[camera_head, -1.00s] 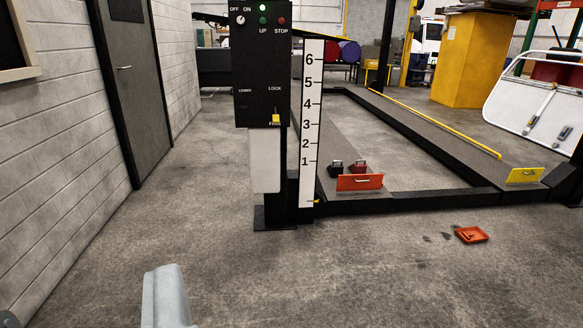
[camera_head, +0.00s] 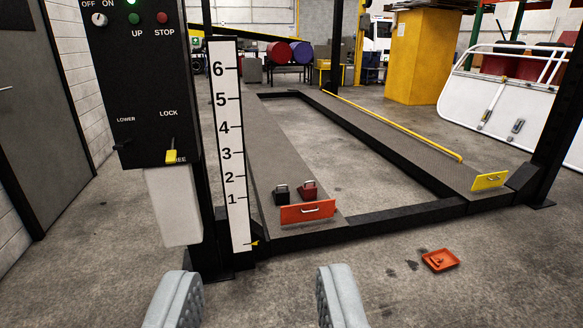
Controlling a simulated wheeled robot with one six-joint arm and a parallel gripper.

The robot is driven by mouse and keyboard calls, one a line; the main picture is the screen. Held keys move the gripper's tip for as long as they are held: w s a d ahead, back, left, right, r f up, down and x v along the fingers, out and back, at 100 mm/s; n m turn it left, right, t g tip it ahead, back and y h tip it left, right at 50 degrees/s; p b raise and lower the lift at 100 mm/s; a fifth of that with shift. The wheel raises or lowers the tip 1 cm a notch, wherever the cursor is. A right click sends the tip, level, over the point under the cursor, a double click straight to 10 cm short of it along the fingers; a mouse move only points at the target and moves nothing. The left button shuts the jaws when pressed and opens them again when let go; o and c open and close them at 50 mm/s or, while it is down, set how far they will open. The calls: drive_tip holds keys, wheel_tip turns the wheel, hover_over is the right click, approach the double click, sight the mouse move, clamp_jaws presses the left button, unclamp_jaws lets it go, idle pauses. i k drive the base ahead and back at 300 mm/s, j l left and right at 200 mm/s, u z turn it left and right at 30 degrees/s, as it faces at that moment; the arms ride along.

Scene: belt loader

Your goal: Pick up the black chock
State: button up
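The black chock (camera_head: 282,194) is a small block with a handle on top. It stands on the left runway (camera_head: 283,150) of the lift, near its front end. A red chock (camera_head: 308,191) stands close beside it on the right. My gripper (camera_head: 258,300) shows at the bottom of the view with its two grey padded fingers wide apart. Nothing is between them. The chock is well ahead of my gripper, beyond the front of the lift.
An orange flap (camera_head: 307,211) with a handle stands at the runway's front end. A black control post (camera_head: 143,75) and a numbered white scale (camera_head: 230,145) stand close on the left. An orange tray (camera_head: 440,260) lies on the floor at right. The floor in front is otherwise mostly clear.

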sight(282, 196)
drive_tip(key=i+z, duration=0.3)
drive_tip(key=i, duration=1.4)
drive_tip(key=i+l+u, duration=0.1)
drive_tip(key=i+u, duration=0.15)
drive_tip(key=i, duration=0.3)
drive_tip(key=i+l+u, duration=0.25)
drive_tip(key=i, duration=0.35)
drive_tip(key=i+l+u, duration=0.25)
drive_tip(key=i, duration=0.3)
drive_tip(key=i+l+u, duration=0.3)
drive_tip(key=i+l, duration=0.1)
drive_tip(key=i, duration=0.1)
